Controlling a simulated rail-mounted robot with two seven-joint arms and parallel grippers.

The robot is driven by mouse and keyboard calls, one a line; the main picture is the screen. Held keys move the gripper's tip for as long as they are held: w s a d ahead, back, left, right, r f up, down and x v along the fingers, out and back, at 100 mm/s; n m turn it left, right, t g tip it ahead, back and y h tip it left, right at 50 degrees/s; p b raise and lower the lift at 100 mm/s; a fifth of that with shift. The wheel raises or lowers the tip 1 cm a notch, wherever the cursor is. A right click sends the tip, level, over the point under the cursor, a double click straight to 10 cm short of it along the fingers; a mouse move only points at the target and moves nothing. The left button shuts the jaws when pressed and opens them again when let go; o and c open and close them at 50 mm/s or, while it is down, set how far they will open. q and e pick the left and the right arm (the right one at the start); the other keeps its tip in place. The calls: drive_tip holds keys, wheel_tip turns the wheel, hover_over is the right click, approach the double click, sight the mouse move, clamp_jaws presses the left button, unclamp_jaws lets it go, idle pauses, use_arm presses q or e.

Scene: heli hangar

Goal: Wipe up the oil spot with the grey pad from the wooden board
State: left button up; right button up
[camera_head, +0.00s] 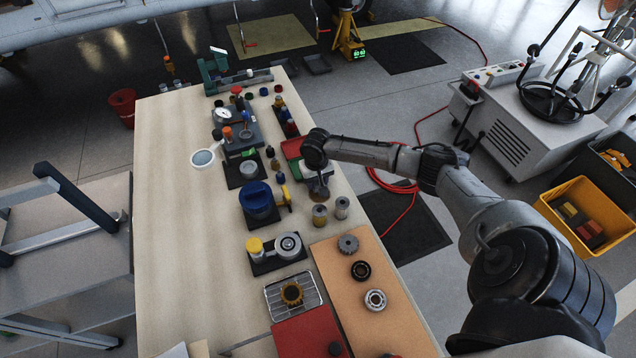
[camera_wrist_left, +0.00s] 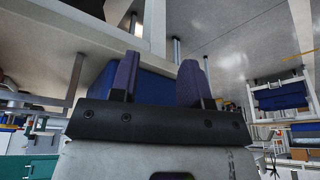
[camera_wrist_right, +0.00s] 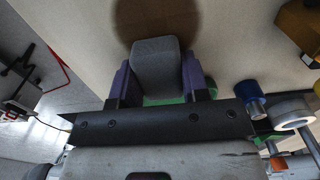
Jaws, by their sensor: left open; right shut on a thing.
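My right gripper (camera_head: 318,190) is over the right side of the workbench, beyond two small metal cylinders. In the right wrist view its purple fingers are shut on the grey pad (camera_wrist_right: 158,65). A dark brown round patch, the oil spot (camera_wrist_right: 155,18), shows on the pale surface just beyond the pad; I cannot tell whether they touch. The spot cannot be made out in the head view. The wooden board (camera_head: 385,325) lies at the near right of the bench with round metal parts on it. My left gripper (camera_wrist_left: 157,75) is open and empty, outside the head view.
The workbench (camera_head: 170,240) is clear along its left side. A blue round container (camera_head: 257,198), a bearing stand (camera_head: 288,245) and a wire tray (camera_head: 291,292) stand near my right gripper. A red mat (camera_head: 308,337) lies in front. A white cart (camera_head: 515,120) stands at right.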

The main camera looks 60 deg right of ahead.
drive_tip(key=shift+r+p, duration=0.15)
drive_tip(key=shift+p, duration=0.75)
drive_tip(key=shift+s+a+r+p, duration=0.1)
drive_tip(key=shift+s+a+p, duration=0.2)
drive_tip(key=shift+p, duration=0.35)
drive_tip(key=shift+s+a+p, duration=0.4)
drive_tip(key=shift+s+p, duration=0.2)
drive_tip(key=shift+p, duration=0.5)
drive_tip(key=shift+s+a+f+p, duration=0.25)
drive_tip(key=shift+s+a+p, duration=0.15)
drive_tip(key=shift+s+p, duration=0.25)
drive_tip(key=shift+w, duration=0.1)
